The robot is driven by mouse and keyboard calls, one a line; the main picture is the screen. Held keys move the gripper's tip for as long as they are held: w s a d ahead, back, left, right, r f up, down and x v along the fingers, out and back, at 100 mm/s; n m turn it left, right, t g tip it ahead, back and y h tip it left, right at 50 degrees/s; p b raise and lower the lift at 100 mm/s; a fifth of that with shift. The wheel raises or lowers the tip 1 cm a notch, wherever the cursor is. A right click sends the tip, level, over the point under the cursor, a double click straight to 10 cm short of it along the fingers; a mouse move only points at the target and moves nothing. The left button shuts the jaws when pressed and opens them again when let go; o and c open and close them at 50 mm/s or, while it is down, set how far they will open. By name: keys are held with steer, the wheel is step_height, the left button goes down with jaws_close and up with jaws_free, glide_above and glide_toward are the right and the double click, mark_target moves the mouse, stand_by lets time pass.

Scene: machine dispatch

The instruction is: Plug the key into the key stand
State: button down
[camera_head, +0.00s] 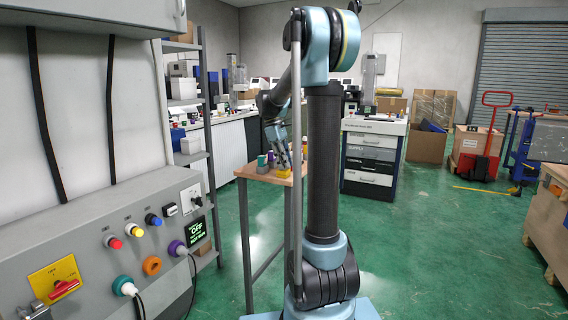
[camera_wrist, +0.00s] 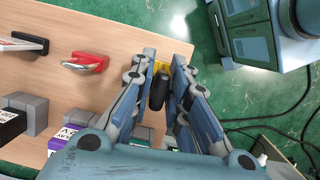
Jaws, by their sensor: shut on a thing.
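My gripper (camera_wrist: 163,64) points down at the wooden table and is closed around a dark, rounded piece, which I take to be the key (camera_wrist: 157,92). Its lower part is hidden between the fingers. A yellow piece (camera_wrist: 161,66) shows between the fingertips just beyond the dark piece; it may be the key stand, but I cannot tell whether the key is in it. In the head view my gripper (camera_head: 284,159) is over the small table, close above a yellow item (camera_head: 283,173). The key is too small to make out there.
The wooden tabletop (camera_wrist: 110,25) also holds a red-handled item (camera_wrist: 88,63), a black-handled item (camera_wrist: 25,42) and grey blocks (camera_wrist: 25,113) at the left. The table's right edge is close beside my gripper. A control panel (camera_head: 110,225) stands at the left in the head view.

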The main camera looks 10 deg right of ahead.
steer(key=c, duration=1.5)
jaws_free()
steer(key=shift+o, duration=0.2)
steer(key=shift+r, duration=1.8)
